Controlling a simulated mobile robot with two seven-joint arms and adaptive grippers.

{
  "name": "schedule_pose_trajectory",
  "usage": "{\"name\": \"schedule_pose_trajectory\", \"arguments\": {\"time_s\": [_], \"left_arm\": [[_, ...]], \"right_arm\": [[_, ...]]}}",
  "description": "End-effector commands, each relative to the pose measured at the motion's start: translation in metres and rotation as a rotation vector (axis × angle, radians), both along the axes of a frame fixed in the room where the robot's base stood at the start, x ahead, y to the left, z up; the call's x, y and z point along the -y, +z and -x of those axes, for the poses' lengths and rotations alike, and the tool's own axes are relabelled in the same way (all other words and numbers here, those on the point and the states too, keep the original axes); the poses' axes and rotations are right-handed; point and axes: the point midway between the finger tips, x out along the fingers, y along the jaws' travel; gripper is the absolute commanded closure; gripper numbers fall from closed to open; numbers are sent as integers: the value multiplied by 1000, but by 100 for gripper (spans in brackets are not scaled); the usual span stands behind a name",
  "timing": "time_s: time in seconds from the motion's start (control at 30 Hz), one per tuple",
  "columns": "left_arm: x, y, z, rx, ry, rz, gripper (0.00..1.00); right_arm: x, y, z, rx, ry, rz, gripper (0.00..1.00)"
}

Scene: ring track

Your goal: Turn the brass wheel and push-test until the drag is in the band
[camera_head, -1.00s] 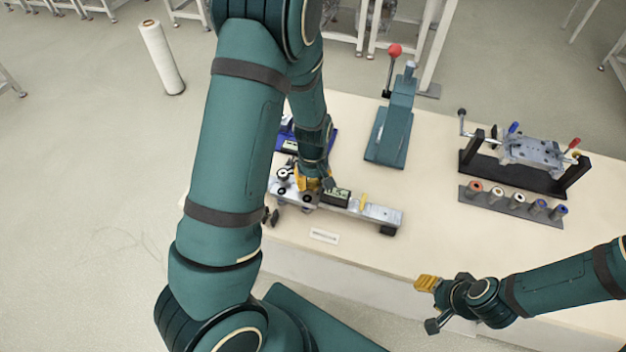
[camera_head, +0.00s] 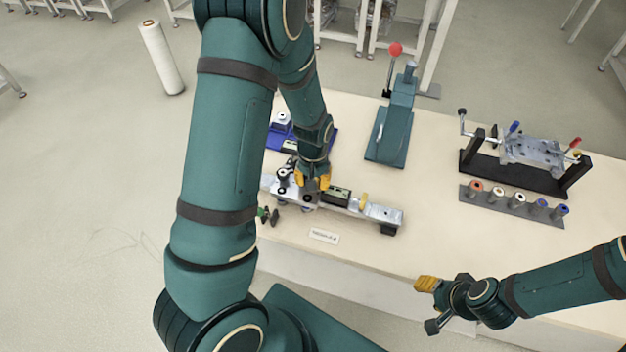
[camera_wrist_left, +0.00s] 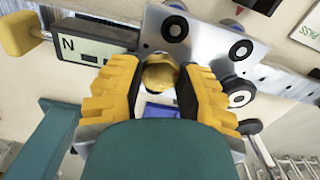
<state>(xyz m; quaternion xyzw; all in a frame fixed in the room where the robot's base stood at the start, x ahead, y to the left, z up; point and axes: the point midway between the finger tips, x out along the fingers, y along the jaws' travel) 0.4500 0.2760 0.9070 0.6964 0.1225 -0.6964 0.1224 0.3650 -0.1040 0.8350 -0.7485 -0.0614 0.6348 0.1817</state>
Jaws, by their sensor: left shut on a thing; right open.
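The ring track's metal rail (camera_head: 382,211) lies near the table's front edge, with a carriage plate (camera_wrist_left: 200,38) on its left part. The brass wheel (camera_wrist_left: 160,74) sits between the yellow fingers of my left gripper (camera_wrist_left: 160,80) in the left wrist view. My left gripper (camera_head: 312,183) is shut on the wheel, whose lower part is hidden. A small display (camera_head: 337,196) sits right of the gripper; a letter N shows on it in the left wrist view (camera_wrist_left: 88,50). A yellow block (camera_head: 363,202) is further along the rail. My right gripper (camera_head: 425,284) is open and empty, off the table's front edge.
A teal lever press (camera_head: 391,135) with a red knob stands behind the rail. A clamping fixture (camera_head: 535,152) and a rack of several coloured-ended pins (camera_head: 513,203) are at the right. A blue tray (camera_head: 285,137) lies behind the gripper. The table's middle is clear.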

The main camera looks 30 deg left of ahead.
Motion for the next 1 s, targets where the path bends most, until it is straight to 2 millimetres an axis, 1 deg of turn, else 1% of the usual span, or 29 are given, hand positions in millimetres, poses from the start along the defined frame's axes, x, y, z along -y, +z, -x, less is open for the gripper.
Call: {"name": "schedule_pose_trajectory", "arguments": {"time_s": [0.2, 0.57, 0.6, 0.63, 0.67, 1.0], "left_arm": [[0, 0, -2, 4, -37, 0, 100], [0, 0, -2, 5, -39, -1, 100], [0, 0, -2, 5, -38, -1, 48], [0, 0, -2, 5, -38, -1, 37], [0, 0, -2, 4, -38, 0, 30], [0, 2, -1, 2, -38, 0, 30]], "right_arm": [[0, -1, 0, 0, 0, 0, 53], [0, -1, 0, 0, 0, 0, 53], [0, -1, 0, 0, 0, 0, 53], [0, -1, 0, 0, 0, 0, 53], [0, -1, 0, 0, 0, 0, 53], [0, -1, 0, 0, 1, 0, 53]]}}
